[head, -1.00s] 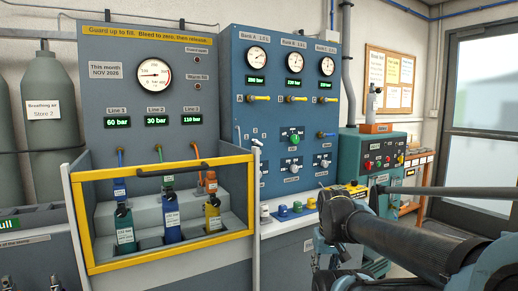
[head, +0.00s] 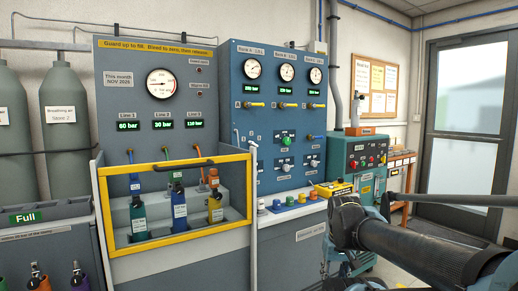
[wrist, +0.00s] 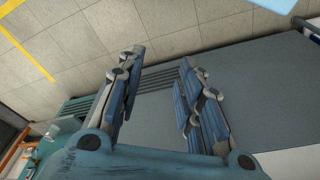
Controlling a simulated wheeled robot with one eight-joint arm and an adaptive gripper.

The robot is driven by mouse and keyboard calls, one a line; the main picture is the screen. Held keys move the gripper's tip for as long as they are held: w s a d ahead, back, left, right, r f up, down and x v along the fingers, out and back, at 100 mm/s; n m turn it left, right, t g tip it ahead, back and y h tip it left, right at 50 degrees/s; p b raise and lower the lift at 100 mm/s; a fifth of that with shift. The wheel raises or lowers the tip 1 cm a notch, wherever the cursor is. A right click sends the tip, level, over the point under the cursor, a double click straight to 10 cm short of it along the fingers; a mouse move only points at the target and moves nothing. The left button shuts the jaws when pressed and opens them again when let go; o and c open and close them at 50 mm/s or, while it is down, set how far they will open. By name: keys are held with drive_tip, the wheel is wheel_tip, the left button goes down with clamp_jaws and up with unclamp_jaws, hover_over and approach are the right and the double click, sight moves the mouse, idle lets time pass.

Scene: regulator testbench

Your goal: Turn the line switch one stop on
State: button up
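The blue regulator panel (head: 243,116) stands mid-picture in the head view. On it are a green round knob (head: 285,139), a grey knob (head: 286,167) below it and another grey knob (head: 313,163) to the right. Their small labels are too blurred to read, so I cannot tell which is the line switch. My gripper (wrist: 155,95) is open and empty in the wrist view, its two blue-grey fingers wide apart, with floor and a grey surface beyond. In the head view my arm lies at lower right, away from the panel, and mostly hides the gripper.
A yellow-framed guard (head: 172,241) encloses several cylinders in front of the grey fill panel (head: 125,107). A teal machine (head: 365,160) stands to the right. Open floor (head: 415,250) shows near the door.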

drive_tip(key=shift+o, duration=0.3)
drive_tip(key=o, duration=0.4)
drive_tip(key=shift+s+r, duration=0.15)
drive_tip(key=shift+r, duration=0.05)
drive_tip(key=o, duration=0.3)
drive_tip(key=w+r, duration=0.1)
drive_tip(key=w, duration=0.1)
drive_tip(key=w+r+t, duration=0.1)
drive_tip(key=w+r, duration=0.1)
drive_tip(key=w, duration=0.1)
drive_tip(key=w+r+t, duration=0.1)
drive_tip(key=w+r, duration=0.1)
drive_tip(key=shift+w+a, duration=0.2)
drive_tip(key=shift+a, duration=0.15)
drive_tip(key=shift+o, duration=0.2)
drive_tip(key=t+y, duration=1)
drive_tip(key=t, duration=0.1)
approach(255, 145)
drive_tip(key=shift+n, duration=0.3)
drive_tip(key=x, duration=0.9)
drive_tip(key=shift+w+a, duration=0.1)
drive_tip(key=shift+a, duration=0.1)
drive_tip(key=shift+r, duration=0.1)
drive_tip(key=c, duration=1)
